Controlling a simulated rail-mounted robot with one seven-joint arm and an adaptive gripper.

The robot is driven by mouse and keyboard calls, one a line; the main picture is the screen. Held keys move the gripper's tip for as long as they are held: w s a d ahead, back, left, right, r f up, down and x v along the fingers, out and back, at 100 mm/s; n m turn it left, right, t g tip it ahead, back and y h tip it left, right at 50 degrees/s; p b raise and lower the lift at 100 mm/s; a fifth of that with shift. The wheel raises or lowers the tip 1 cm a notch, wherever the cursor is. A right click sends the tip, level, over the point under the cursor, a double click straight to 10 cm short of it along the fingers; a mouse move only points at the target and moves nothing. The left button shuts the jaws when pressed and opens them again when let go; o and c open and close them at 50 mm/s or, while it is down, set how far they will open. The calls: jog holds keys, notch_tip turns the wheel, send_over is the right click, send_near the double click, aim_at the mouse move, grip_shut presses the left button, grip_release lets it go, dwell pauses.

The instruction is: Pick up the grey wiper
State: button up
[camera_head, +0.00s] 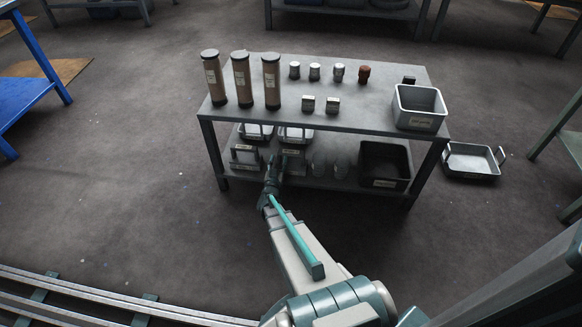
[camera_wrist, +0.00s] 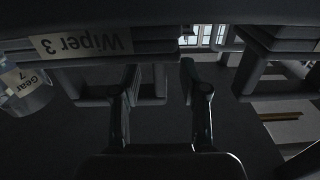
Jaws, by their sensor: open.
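Several grey wipers with handles stand on the lower shelf of the grey table in the head view, one of them at the front left (camera_head: 245,156). In the wrist view a grey wiper labelled "Wiper 3" (camera_wrist: 84,46) spans the upper part, its label upside down. My gripper (camera_head: 281,166) is at the front of the lower shelf, close to the wipers. In the wrist view its two fingers (camera_wrist: 160,82) are apart, just below the grey wiper's edge, and hold nothing. The light there is dim, so I cannot tell whether a finger touches the wiper.
A clear gear labelled "Gear 7" (camera_wrist: 25,85) is beside the wiper in the wrist view. A dark bin (camera_head: 385,165) stands at the lower shelf's right. The tabletop (camera_head: 330,125) above carries tubes and a grey bin (camera_head: 419,108). A tray (camera_head: 473,160) lies on the floor.

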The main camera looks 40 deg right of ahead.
jog(key=shift+x, duration=1.15)
jog(key=shift+c, duration=0.2)
jog(key=shift+s, duration=0.1)
grip_shut()
jog(key=shift+r, duration=0.15)
